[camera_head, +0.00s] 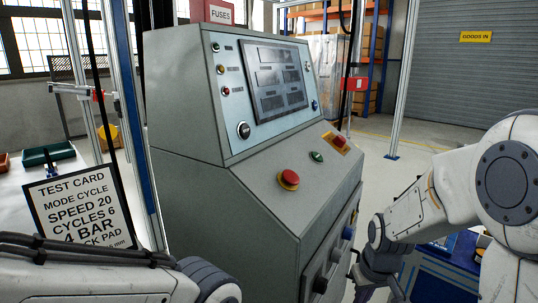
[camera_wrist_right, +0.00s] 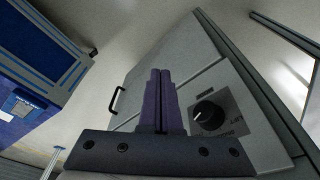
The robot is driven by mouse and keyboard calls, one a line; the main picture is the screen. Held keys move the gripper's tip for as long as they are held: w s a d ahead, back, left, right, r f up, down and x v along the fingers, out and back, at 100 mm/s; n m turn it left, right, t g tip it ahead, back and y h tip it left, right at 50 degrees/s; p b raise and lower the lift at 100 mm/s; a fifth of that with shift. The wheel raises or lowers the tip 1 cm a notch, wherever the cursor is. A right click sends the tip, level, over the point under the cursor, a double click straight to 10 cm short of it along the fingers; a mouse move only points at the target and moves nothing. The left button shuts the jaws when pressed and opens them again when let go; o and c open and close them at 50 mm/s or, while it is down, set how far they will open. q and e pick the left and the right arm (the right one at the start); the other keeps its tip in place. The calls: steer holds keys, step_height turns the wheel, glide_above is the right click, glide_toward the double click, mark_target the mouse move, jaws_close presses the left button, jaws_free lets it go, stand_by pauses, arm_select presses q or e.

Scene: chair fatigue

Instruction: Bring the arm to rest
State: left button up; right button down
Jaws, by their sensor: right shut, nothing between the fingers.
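My right arm (camera_head: 425,205) comes in from the right in the head view, bent down beside the right side of the grey control console (camera_head: 205,125). My right gripper's dark wrist end (camera_head: 380,262) hangs low there, partly cut off by the bottom edge. In the right wrist view the two purple fingers of my right gripper (camera_wrist_right: 160,75) are pressed together and empty. They stand in front of a grey panel with a black rotary knob (camera_wrist_right: 208,116) just right of them. My left arm (camera_head: 95,280) lies across the bottom left of the head view; its gripper is not visible.
The console's sloped face carries a red mushroom button (camera_head: 289,179) and a green button (camera_head: 317,156). A test card (camera_head: 80,208) stands at left. A blue unit (camera_head: 445,270) is below my right arm. In the wrist view a black handle (camera_wrist_right: 117,99) is left of the fingers.

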steer(key=s+a+r+n+g, duration=0.1)
steer(key=s+a+r+n, duration=0.2)
steer(key=s+a, duration=0.65)
steer(key=s+a+r+n+g, duration=0.1)
steer(key=s+a+r+n, duration=0.15)
steer(key=s+a, duration=0.7)
steer(key=s+d+r+p, duration=0.1)
steer(key=r+p, duration=1.5)
steer(key=p, duration=0.1)
steer(key=s+d+r+p, duration=0.1)
steer(key=d+r+p, duration=0.1)
steer(key=r+p, duration=1.5)
steer(key=shift+r+y, duration=0.3)
steer(key=shift+y, duration=0.1)
steer(key=shift+d+n, duration=0.1)
steer(key=shift+n, duration=0.15)
